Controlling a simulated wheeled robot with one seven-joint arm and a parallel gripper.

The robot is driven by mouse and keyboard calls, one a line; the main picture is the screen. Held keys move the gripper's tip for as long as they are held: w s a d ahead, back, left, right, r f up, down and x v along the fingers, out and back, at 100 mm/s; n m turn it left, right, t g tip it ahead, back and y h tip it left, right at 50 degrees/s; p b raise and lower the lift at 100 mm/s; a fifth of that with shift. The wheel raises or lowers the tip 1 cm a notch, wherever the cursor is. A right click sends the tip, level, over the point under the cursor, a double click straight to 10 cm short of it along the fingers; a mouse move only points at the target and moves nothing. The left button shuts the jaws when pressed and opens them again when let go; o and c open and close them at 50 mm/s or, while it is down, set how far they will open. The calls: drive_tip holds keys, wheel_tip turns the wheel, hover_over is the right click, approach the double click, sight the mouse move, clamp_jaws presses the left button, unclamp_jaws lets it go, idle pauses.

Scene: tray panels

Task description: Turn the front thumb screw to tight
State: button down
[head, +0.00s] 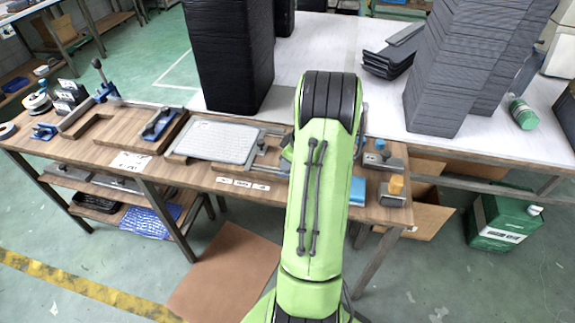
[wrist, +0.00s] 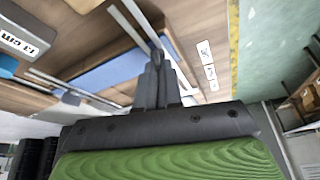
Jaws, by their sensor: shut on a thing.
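My gripper (wrist: 156,62) shows in the wrist view with its dark fingers close together at the metal rails of the bench fixture (wrist: 128,22). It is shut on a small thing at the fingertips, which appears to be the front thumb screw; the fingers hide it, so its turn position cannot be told. A blue panel (wrist: 105,68) lies behind the fingers. In the head view my green arm hides the gripper and the screw. The fixture's metal rails (head: 262,150) show just left of the arm.
A light grey tray panel (head: 213,142) lies on the wooden bench (head: 210,178) left of the arm. Tall dark tray stacks (head: 228,50) stand on the white table behind.

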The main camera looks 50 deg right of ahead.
drive_tip(key=m+h+b, duration=0.1)
drive_tip(key=m, duration=0.2)
drive_tip(key=shift+f+m, duration=0.1)
drive_tip(key=shift+m, duration=0.3)
drive_tip(key=m+h+b, duration=0.1)
drive_tip(key=m, duration=0.2)
drive_tip(key=shift+m+g+h, duration=0.3)
drive_tip(key=m+g+h+b, duration=0.1)
drive_tip(key=m, duration=0.2)
drive_tip(key=shift+a+m, duration=0.1)
drive_tip(key=shift+m, duration=0.2)
drive_tip(key=shift+m+g+h, duration=0.4)
drive_tip(key=shift+m+g, duration=0.1)
drive_tip(key=shift+m, duration=1.4)
drive_tip(key=c, duration=1.3)
unclamp_jaws()
